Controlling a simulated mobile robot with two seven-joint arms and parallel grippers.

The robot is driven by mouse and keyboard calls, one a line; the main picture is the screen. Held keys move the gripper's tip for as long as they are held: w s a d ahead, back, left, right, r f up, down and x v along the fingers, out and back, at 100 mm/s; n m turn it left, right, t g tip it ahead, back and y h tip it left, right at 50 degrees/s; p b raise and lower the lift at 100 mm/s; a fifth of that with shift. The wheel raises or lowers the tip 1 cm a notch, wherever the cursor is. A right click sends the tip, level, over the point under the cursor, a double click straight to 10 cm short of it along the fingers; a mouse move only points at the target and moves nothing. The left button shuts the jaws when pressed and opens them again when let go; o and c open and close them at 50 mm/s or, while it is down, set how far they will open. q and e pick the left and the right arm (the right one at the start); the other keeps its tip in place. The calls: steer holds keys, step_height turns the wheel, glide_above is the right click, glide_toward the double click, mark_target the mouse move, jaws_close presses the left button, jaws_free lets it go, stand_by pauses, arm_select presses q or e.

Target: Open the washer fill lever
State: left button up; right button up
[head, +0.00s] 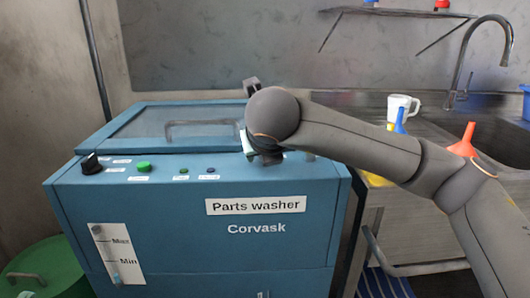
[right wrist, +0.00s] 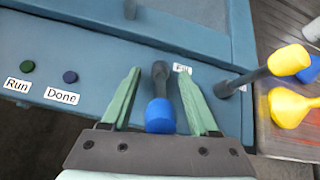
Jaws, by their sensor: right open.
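The blue parts washer (head: 270,240) stands at the left in the head view. In the right wrist view a dark lever with a blue tip (right wrist: 160,115) rises from its top panel, beside a partly covered white label (right wrist: 181,68) that seems to read Fill. My right gripper (right wrist: 160,73) is open, with one green finger on each side of this lever; I cannot tell whether they touch it. A second dark lever with a yellow tip (right wrist: 290,59) is to the right, outside the fingers. In the head view my right arm hides both levers. My left gripper is not in view.
The washer panel also has a black knob (head: 92,163) and a green button (head: 143,166). A counter with a sink (head: 500,120), a white mug (head: 401,107), and blue and red funnels (head: 466,140) is at the right. A green bin (head: 50,268) stands at lower left.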

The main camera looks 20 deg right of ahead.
steer(key=v, duration=0.4)
steer(key=shift+s+a+r, duration=0.1)
steer(key=shift+r, duration=0.15)
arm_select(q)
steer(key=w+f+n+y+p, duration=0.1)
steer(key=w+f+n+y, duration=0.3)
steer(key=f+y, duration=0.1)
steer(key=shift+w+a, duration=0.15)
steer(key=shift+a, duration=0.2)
arm_select(e)
steer(key=v, duration=0.8)
steer(key=shift+f, duration=0.15)
